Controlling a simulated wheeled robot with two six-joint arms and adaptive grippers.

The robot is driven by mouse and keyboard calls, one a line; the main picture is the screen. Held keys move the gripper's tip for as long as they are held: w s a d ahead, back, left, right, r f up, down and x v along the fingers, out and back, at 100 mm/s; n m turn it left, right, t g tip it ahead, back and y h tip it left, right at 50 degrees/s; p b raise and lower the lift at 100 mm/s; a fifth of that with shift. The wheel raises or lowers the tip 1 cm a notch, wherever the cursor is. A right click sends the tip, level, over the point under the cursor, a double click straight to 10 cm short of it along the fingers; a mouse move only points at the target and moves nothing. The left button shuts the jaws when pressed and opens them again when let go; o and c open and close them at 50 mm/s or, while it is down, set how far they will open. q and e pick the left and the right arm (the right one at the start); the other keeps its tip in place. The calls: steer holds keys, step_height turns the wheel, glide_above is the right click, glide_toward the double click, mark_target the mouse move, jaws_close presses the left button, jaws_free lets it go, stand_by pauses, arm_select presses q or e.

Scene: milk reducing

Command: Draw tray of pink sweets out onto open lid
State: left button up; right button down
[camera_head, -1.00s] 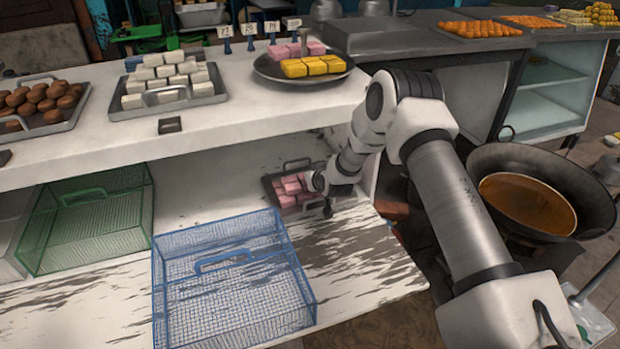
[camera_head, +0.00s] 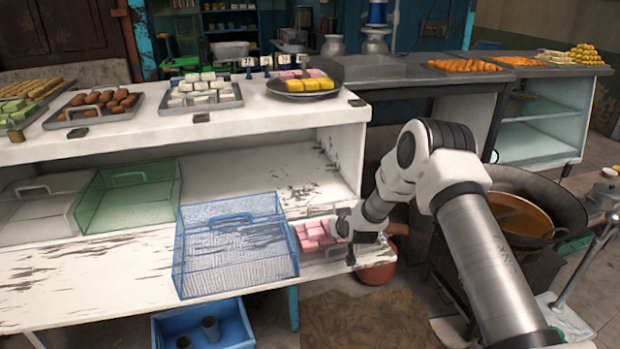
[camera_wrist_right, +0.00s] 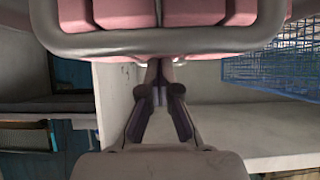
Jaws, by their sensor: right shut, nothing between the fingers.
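The metal tray of pink sweets (camera_head: 318,236) lies on the right end of the open white lid (camera_head: 95,275), right of the blue wire basket. Its grey rim (camera_wrist_right: 160,41) and pink sweets (camera_wrist_right: 195,12) fill the top of the right wrist view. My right gripper (camera_head: 345,240) is at the tray's right side, partly covering it. In the right wrist view the fingers (camera_wrist_right: 158,88) are closed together with nothing between them, and the tips reach the tray's rim. I cannot tell whether they touch it. My left gripper is not in view.
A blue wire basket (camera_head: 235,262) stands close left of the tray, with a green basket (camera_head: 130,205) farther left. The counter above (camera_head: 230,126) holds sweet trays. A red pot (camera_head: 376,272) is below the lid's right end, and a large oil pan (camera_head: 508,218) is at the right.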

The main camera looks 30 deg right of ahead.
mark_target(343, 245)
steer(key=shift+w+f, duration=0.1)
steer(key=shift+f, duration=0.3)
steer(key=shift+w+r+p, duration=0.1)
steer(key=shift+r+p, duration=0.45)
steer(key=shift+w+d, duration=0.1)
steer(key=shift+w, duration=0.05)
steer(key=s+a, duration=0.1)
steer(key=s, duration=0.3)
steer(key=s+a, duration=0.1)
steer(key=s, duration=0.3)
steer(key=s+a, duration=0.1)
steer(key=s, duration=0.3)
steer(key=shift+r+b, duration=0.25)
steer(key=shift+b, duration=0.05)
steer(key=s+a+f+n+g+y, duration=0.25)
steer(key=s+a+f+g, duration=0.25)
steer(key=s+a+f, duration=0.75)
steer(key=s+a+f+g, duration=0.2)
steer(key=s+g, duration=0.1)
steer(key=s, duration=0.7)
steer(key=s+a+f+g, duration=0.2)
steer(key=s+g, duration=0.1)
steer(key=s, duration=0.8)
steer(key=shift+a+f, duration=0.2)
steer(key=shift+f, duration=0.1)
